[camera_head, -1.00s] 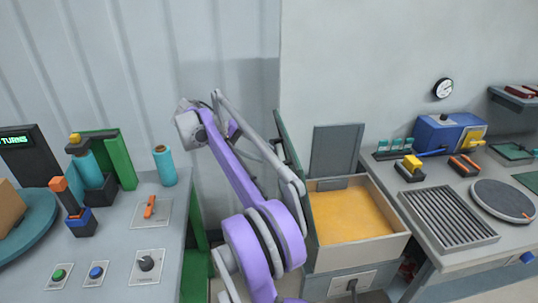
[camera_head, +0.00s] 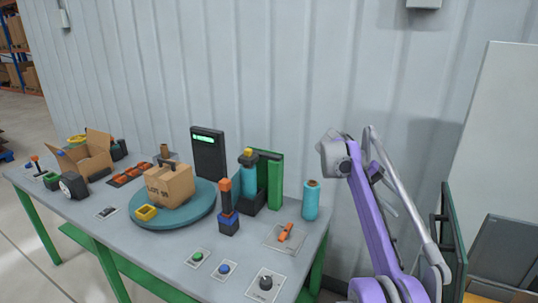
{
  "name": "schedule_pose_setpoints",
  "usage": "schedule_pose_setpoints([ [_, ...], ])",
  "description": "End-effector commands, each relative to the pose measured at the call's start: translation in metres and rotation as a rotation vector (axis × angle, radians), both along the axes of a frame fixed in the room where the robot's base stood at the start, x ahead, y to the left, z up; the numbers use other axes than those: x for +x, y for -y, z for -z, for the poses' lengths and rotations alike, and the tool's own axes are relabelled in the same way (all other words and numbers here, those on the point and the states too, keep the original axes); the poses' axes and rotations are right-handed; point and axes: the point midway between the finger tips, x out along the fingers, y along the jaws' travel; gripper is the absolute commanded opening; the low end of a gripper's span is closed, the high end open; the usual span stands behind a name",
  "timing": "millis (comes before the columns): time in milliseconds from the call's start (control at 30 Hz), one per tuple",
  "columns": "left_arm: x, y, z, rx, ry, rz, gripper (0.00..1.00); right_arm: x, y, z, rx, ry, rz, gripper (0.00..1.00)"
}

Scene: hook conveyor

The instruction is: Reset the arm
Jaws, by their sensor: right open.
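My right arm, purple and grey, rises from the bottom right in the head view. Its gripper (camera_head: 334,156) is at the raised upper end, in front of the pale corrugated wall. It is open, with nothing seen in it. It is above and right of the table, apart from the teal cylinder (camera_head: 311,200). My left gripper is not in view.
A dark grey panel (camera_head: 505,249) stands at the right.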

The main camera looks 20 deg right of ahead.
Motion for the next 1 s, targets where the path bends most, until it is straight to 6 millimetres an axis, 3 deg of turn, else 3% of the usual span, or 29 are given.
schedule_pose_setpoints([
  [167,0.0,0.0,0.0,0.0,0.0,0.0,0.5,0.001,-0.005,0.001,0.012,0.01,-0.018,0.47],
  [333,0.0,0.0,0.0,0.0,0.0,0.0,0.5,0.006,-0.043,0.019,0.099,0.09,-0.156,0.47],
  [500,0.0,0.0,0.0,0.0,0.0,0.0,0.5,0.004,-0.113,0.057,0.246,0.234,-0.38,0.47],
  [667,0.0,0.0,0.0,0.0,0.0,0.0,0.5,-0.011,-0.185,0.102,0.376,0.38,-0.582,0.47],
  [800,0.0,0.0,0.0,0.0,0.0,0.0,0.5,-0.035,-0.248,0.145,0.482,0.515,-0.744,0.47],
  [1000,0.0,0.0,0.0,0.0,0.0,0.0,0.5,-0.077,-0.325,0.206,0.61,0.708,-0.936,0.47],
])
